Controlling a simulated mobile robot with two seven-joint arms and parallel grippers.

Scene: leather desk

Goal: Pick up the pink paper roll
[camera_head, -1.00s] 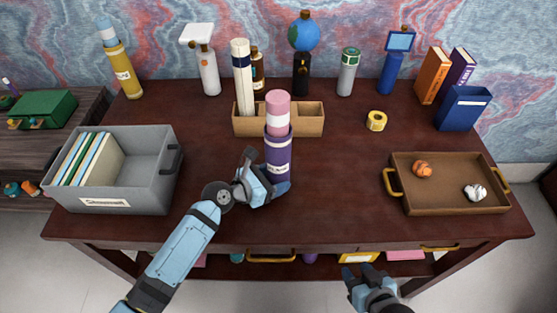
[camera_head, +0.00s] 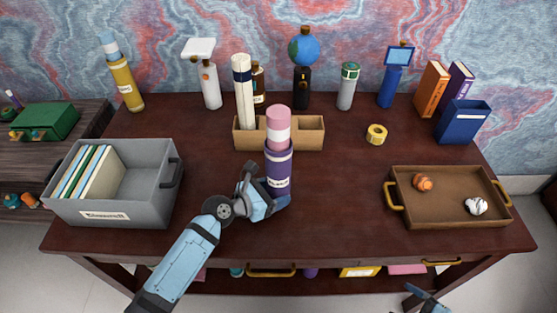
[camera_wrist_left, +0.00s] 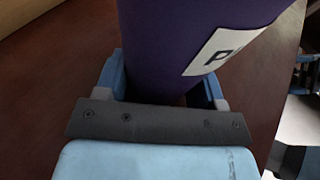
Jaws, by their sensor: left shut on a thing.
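The pink paper roll (camera_head: 279,115), pink with a white band, stands upright in a dark purple tube (camera_head: 278,165), its lower part hidden inside. My left gripper (camera_head: 272,203) is low at the tube's near side, shut on the tube, not on the roll. In the left wrist view the purple tube (camera_wrist_left: 190,40), with a white label showing a "P", sits between the fingers; the roll is out of that view. My right gripper (camera_head: 426,298) is only partly visible at the bottom right edge, away from the desk objects.
A wooden organizer (camera_head: 312,134) with a white roll stands just behind the tube. A grey bin (camera_head: 150,200) of folders is left, a brown tray (camera_head: 450,206) right, yellow tape (camera_head: 376,134) behind it. The desk between tube and tray is clear.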

